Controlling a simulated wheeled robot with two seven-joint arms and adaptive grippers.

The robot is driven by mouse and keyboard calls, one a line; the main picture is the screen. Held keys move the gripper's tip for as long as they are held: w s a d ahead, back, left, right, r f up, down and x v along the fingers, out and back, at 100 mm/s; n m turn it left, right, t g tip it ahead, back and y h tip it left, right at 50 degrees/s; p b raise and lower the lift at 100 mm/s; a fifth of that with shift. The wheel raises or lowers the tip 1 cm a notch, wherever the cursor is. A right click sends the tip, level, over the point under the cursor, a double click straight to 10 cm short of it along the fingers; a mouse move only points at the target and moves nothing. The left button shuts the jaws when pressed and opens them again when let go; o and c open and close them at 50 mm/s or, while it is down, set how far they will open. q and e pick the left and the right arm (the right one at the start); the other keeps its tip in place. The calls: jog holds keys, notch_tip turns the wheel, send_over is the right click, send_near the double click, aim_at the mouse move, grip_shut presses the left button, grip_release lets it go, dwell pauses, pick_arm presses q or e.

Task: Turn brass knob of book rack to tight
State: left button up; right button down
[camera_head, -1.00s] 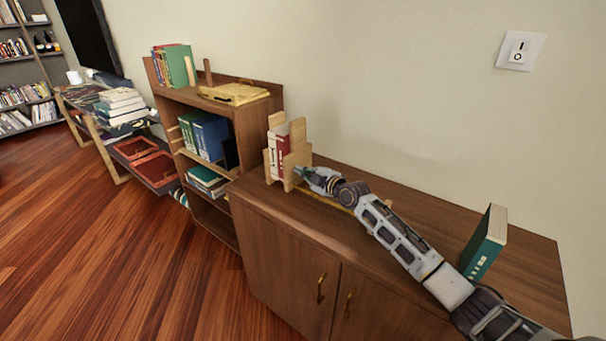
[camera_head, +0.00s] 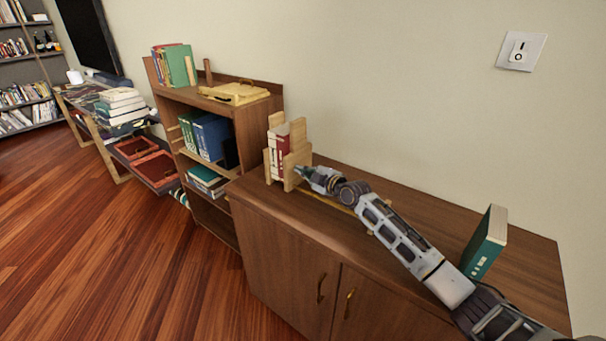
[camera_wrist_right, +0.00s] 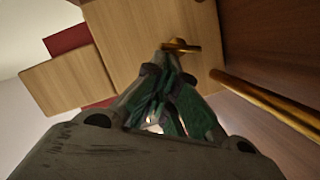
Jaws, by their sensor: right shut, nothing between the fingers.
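The wooden book rack (camera_head: 273,157) stands on the low cabinet near its left end, with red and white books (camera_head: 281,150) upright in it. In the right wrist view, the brass knob (camera_wrist_right: 180,46) sits on the rack's light wood end panel (camera_wrist_right: 130,50), its short bar pointing sideways. My right gripper (camera_head: 300,171) reaches the rack's right end panel from the right. In the right wrist view its green fingertips (camera_wrist_right: 168,62) are shut and empty, just below the knob; whether they touch it I cannot tell. My left gripper is out of view.
A brass rod (camera_wrist_right: 270,103) runs out from the rack along the cabinet top (camera_head: 400,215). A teal book (camera_head: 485,243) stands tilted at the cabinet's right end. A taller bookshelf (camera_head: 240,125) adjoins on the left. The wall is close behind.

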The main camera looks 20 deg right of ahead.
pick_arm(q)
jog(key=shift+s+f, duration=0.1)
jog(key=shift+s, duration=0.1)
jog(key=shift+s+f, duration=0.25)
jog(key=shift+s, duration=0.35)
pick_arm(e)
jog(key=shift+d+m, duration=0.1)
jog(key=shift+m, duration=0.2)
